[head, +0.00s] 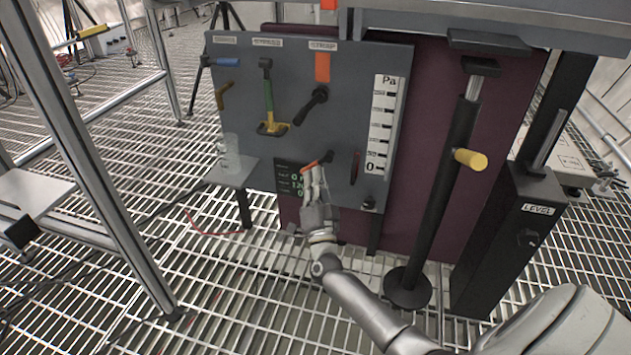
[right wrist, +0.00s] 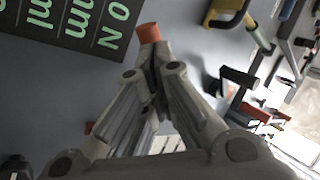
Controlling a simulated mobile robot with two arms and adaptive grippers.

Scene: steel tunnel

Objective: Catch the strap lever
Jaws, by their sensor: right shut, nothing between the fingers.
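A black lever (head: 312,103) sits on the grey panel under an orange strap (head: 322,67) and a label that seems to read STRAP. It tilts down to the left. A black lever with an orange-red piece beside it also shows at the right of the right wrist view (right wrist: 238,78). My right gripper (head: 316,170) is shut and empty, low in front of the panel, below the black lever and apart from it. An orange-ended handle (head: 313,165) is right at its fingertips; its orange end (right wrist: 149,33) shows just past them. Contact is unclear. My left gripper is not in view.
The panel (head: 230,105) also carries a green and yellow lever (head: 269,112), a white gauge scale (head: 382,125) and a dark display (head: 288,178). A glass jar (head: 228,150) stands on a small shelf at left. A black post with a yellow handle (head: 469,159) stands at right.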

